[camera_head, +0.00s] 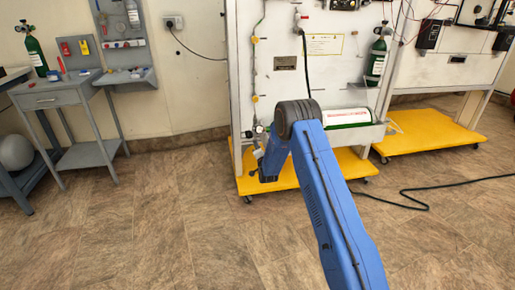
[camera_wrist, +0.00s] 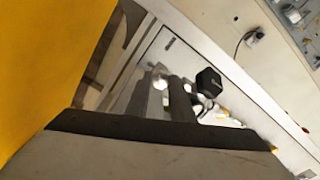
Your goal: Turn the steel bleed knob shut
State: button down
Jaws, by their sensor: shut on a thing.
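In the wrist view, my gripper (camera_wrist: 164,84) reaches to the white trainer panel with its two grey fingers side by side. It is shut on the steel bleed knob (camera_wrist: 160,78), of which only a small bright part shows between and beside the fingertips. The fingers hide the rest, so I cannot tell how far it is turned. In the head view, my blue arm reaches to the panel's lower left edge and hides most of the knob's place.
A black faceted knob (camera_wrist: 208,82) sits close beside my fingers. A line of fittings (camera_head: 255,97) runs up the panel (camera_head: 285,85). A white and green cylinder (camera_head: 346,116) lies right of my arm. The yellow base (camera_head: 240,183) juts out below. A black cable (camera_head: 405,200) crosses the floor.

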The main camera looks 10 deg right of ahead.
jog(key=m, duration=2.1)
jog(key=shift+f, duration=0.3)
jog(key=shift+m, duration=0.5)
jog(key=c, duration=1.5)
grip_release()
jog(key=shift+c, duration=0.2)
jog(key=s, duration=1.7)
jog(key=shift+s, duration=0.25)
